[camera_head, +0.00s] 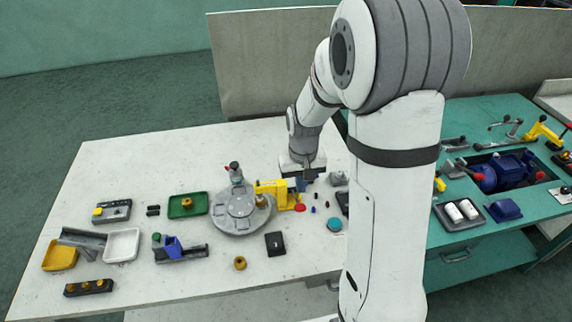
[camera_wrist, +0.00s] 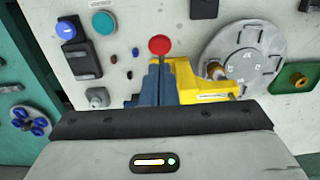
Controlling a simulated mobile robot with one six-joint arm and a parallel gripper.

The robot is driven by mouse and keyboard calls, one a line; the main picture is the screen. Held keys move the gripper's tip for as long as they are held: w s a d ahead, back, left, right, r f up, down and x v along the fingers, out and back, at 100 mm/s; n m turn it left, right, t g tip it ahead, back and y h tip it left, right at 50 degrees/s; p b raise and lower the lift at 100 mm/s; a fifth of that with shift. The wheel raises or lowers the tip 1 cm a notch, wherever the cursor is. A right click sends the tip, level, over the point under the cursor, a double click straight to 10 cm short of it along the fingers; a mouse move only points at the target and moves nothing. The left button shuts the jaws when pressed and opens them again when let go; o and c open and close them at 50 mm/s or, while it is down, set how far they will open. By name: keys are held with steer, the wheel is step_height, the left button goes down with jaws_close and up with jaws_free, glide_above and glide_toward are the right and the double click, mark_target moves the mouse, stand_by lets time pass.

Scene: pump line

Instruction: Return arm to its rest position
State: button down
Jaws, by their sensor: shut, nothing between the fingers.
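My gripper (camera_wrist: 160,88) shows in the wrist view as two blue-grey fingers shut together with nothing between them. In the head view my arm reaches over the white table, and the gripper end (camera_head: 302,178) is low over its right part. A yellow clamp-like fixture (camera_head: 279,192) stands beside the fingers; it also shows right of them in the wrist view (camera_wrist: 200,86). A red round button (camera_wrist: 160,45) lies just beyond the fingertips. I cannot tell whether the fingers touch the fixture.
A grey round indexing plate (camera_head: 238,211) stands left of the gripper. A green tray (camera_head: 203,206), a white tray (camera_head: 122,250) and a yellow tray (camera_head: 58,262) lie further left. A teal bench (camera_head: 470,255) with a blue motor (camera_head: 505,172) is at right. A grey panel (camera_head: 262,95) stands behind.

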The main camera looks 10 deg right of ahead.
steer(key=shift+r, duration=0.1)
steer(key=s+r+t, duration=0.3)
steer(key=s+r, duration=1.2)
steer(key=s, duration=0.3)
steer(key=shift+r, duration=0.15)
stand_by(0.8)
